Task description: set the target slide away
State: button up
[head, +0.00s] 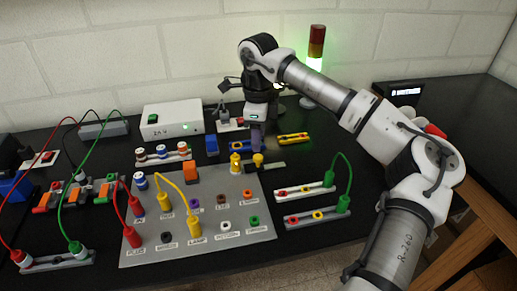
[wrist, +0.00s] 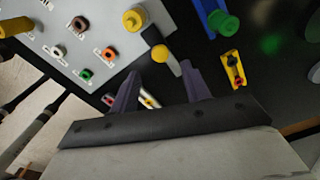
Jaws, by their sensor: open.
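Nothing in view is marked as the target slide, and I cannot tell which piece it is. My gripper (head: 257,141) has purple fingers and hangs over the back right part of the grey socket panel (head: 215,245). In the wrist view my gripper (wrist: 160,76) is open, its two fingers well apart, with nothing held. A yellow-ended piece with a dark body (wrist: 160,52) lies just beyond the fingertips, beside a yellow plug (wrist: 136,19) on the panel. In the head view a yellow-topped piece (head: 258,160) shows just below the gripper. Any contact is hidden.
A blue strip (head: 239,147) and a yellow strip (head: 293,138) lie behind the panel. Two pale socket strips (head: 304,192) joined by a green cable lie right. Red and yellow cables arch over the panel's left. A white box (head: 172,121) and lit signal tower (head: 316,50) stand behind.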

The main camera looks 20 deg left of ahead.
aim_at(259, 156)
notch_tip(259, 156, down, 6)
jog(key=shift+f+p, duration=0.15)
jog(key=shift+p, duration=0.45)
grip_shut()
